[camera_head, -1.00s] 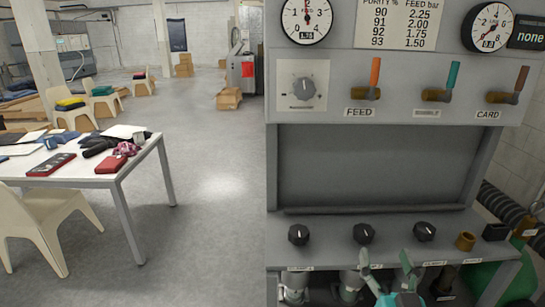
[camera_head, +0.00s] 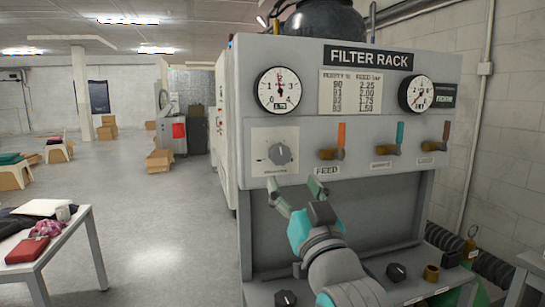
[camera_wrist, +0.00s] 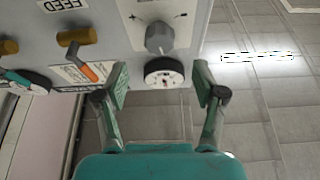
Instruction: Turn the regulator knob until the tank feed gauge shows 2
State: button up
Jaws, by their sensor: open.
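The regulator knob (camera_head: 279,154) is a grey round knob on a pale plate at the left of the filter rack's panel. It also shows in the wrist view (camera_wrist: 160,37). A round white gauge (camera_head: 279,91) sits directly above it; its needle points about straight up, and its small readout is too blurred to read. I cannot read a name on this gauge. My gripper (camera_head: 294,188) is open and empty, just below and in front of the knob. In the wrist view, its fingers (camera_wrist: 161,72) stand apart, with the knob beyond them, untouched.
Orange, teal and brown valve levers (camera_head: 341,140) stick out right of the knob. A second gauge (camera_head: 416,93) and a printed chart (camera_head: 350,92) are above them. Black knobs (camera_head: 396,272) sit on the lower ledge. A table (camera_head: 45,257) stands left; the floor between is clear.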

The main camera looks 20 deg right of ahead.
aim_at(281, 158)
jog(key=x, duration=0.9)
jog(key=shift+w+d+r, duration=0.1)
jog(key=shift+w+r, duration=0.05)
jog(key=shift+w, duration=0.2)
jog(key=c, duration=1.2)
